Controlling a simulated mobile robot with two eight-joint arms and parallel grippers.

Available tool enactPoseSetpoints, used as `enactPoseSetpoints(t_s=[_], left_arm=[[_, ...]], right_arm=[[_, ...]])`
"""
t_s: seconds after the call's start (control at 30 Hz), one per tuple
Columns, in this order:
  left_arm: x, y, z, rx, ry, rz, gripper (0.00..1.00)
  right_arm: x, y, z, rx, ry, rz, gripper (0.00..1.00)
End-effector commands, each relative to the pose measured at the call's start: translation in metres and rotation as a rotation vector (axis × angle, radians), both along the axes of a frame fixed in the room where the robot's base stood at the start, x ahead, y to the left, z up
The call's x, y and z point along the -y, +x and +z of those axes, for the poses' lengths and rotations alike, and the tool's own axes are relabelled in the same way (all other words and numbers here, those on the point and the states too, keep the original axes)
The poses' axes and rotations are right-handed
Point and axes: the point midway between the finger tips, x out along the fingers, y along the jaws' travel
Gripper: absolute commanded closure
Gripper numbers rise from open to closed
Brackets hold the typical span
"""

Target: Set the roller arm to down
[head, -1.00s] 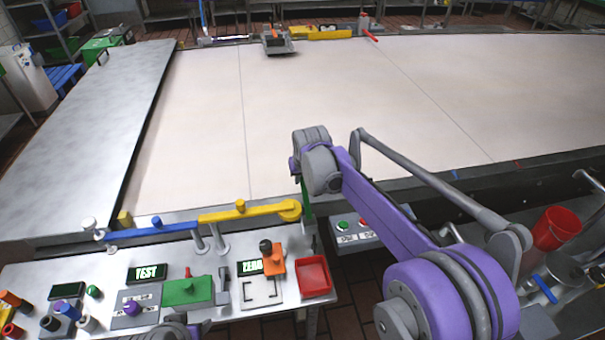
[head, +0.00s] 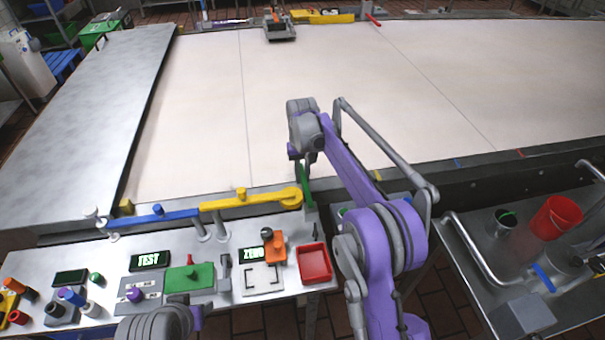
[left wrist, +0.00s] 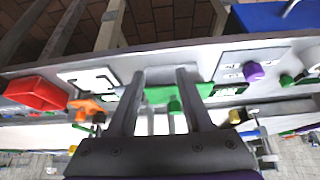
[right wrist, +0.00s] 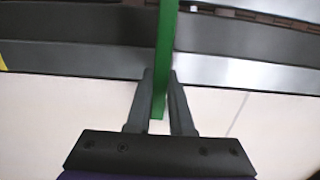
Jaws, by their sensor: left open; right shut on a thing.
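A green bar (head: 305,187) stands nearly upright at the right end of the jointed blue-and-yellow arm (head: 245,203), beside the belt's near edge. I cannot tell for certain that this bar is the roller arm. My right gripper (head: 303,160) is at its upper end. In the right wrist view, my right gripper (right wrist: 160,75) is shut on the green bar (right wrist: 164,50), which runs between the fingers. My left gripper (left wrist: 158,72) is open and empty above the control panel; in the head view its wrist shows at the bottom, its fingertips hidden.
The control panel (head: 60,255) carries displays, knobs, a green plate (head: 190,277), an orange-handled lever (head: 274,246) and a red tray (head: 314,263). The wide pale belt (head: 340,75) is mostly clear. A red bucket (head: 557,217) stands at the right.

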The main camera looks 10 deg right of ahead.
Motion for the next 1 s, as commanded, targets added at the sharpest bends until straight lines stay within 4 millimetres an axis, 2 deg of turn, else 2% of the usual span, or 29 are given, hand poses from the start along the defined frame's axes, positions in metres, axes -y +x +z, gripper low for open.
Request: enactPoseSetpoints(t_s=[0.27, 0.3, 0.43, 0.47, 0.77, 0.87, 1.0], left_arm=[[0.000, 0.000, 0.000, 0.000, 0.000, 0.000, 0.50], [0.000, 0.000, 0.000, 0.000, 0.000, 0.000, 0.50], [0.000, 0.000, 0.000, 0.000, 0.000, 0.000, 0.50], [0.000, 0.000, 0.000, 0.000, 0.000, 0.000, 0.50], [0.000, 0.000, 0.000, 0.000, 0.000, 0.000, 0.50], [0.000, 0.001, 0.001, 0.001, 0.000, 0.000, 0.50], [0.000, 0.002, 0.005, 0.004, 0.000, 0.000, 0.50]], right_arm=[[0.000, -0.001, 0.001, -0.002, 0.000, 0.000, 1.00], [0.000, -0.001, 0.001, -0.002, 0.000, 0.000, 0.77], [0.000, 0.000, 0.001, -0.001, 0.000, 0.000, 0.53], [0.000, 0.000, 0.001, -0.001, 0.000, 0.000, 0.50], [0.000, 0.000, 0.002, 0.000, 0.000, 0.000, 0.50], [0.000, 0.001, 0.011, 0.001, 0.000, 0.000, 0.50], [0.000, 0.002, 0.036, 0.001, 0.000, 0.000, 0.50]])
